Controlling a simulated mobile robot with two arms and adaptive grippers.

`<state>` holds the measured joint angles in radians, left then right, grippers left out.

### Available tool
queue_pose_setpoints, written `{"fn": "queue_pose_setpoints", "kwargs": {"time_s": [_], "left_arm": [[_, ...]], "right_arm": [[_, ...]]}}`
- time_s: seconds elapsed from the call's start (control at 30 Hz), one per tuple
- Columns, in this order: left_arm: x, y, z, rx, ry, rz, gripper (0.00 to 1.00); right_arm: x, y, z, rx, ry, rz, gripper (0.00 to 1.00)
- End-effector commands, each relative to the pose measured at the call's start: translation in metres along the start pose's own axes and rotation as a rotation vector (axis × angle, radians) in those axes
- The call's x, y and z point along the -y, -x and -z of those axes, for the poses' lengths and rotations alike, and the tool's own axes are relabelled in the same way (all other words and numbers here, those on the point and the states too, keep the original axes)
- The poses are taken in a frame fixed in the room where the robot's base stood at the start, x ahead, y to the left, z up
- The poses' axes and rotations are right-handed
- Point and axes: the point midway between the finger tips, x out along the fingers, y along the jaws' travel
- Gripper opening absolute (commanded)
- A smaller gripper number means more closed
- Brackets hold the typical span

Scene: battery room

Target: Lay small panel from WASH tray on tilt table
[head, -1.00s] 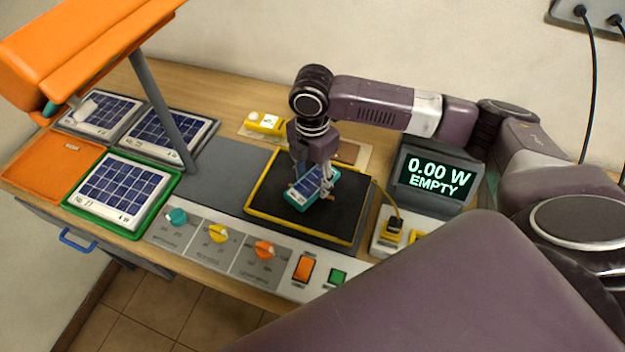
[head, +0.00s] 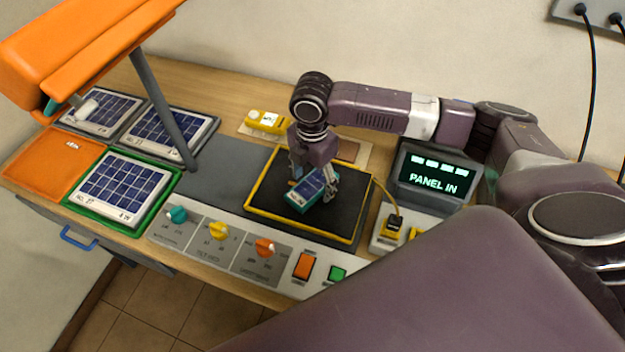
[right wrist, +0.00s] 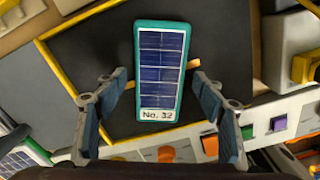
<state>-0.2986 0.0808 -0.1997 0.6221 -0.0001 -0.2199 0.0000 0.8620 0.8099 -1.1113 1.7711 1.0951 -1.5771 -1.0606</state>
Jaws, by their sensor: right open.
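The small panel (head: 305,190) has a teal frame, blue cells and a label reading "No. 32", which shows in the right wrist view (right wrist: 159,72). It lies on the black, yellow-edged tilt table (head: 270,208). My right gripper (head: 316,188) is right over it, and its open fingers stand on both sides of the panel. In the right wrist view the fingers (right wrist: 159,110) are apart from the panel, with gaps on each side. An orange tray (head: 45,170) at the left is empty; its small label cannot be read. My left gripper is not in view.
A display (head: 435,175) behind right reads "PANEL IN". A green tray (head: 150,213) holds a larger panel (head: 118,190), and two more panels lie behind. A lamp post (head: 163,110) stands left of the tilt table. Knobs (head: 217,231) line the front.

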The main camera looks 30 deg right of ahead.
Motion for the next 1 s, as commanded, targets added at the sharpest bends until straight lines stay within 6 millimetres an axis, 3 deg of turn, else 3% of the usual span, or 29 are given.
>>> {"fn": "queue_pose_setpoints", "kwargs": {"time_s": [0.17, 0.6, 0.8, 1.0], "left_arm": [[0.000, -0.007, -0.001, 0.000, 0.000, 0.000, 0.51], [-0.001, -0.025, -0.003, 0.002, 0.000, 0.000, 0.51], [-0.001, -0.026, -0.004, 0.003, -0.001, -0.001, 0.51], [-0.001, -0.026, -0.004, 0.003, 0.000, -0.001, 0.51]], "right_arm": [[-0.002, 0.020, -0.001, 0.000, 0.001, -0.006, 0.63], [-0.002, 0.106, 0.000, 0.000, -0.001, -0.004, 0.63], [-0.001, 0.120, 0.000, 0.000, -0.001, -0.001, 0.63], [-0.001, 0.121, 0.000, -0.001, -0.001, -0.001, 0.63]]}}
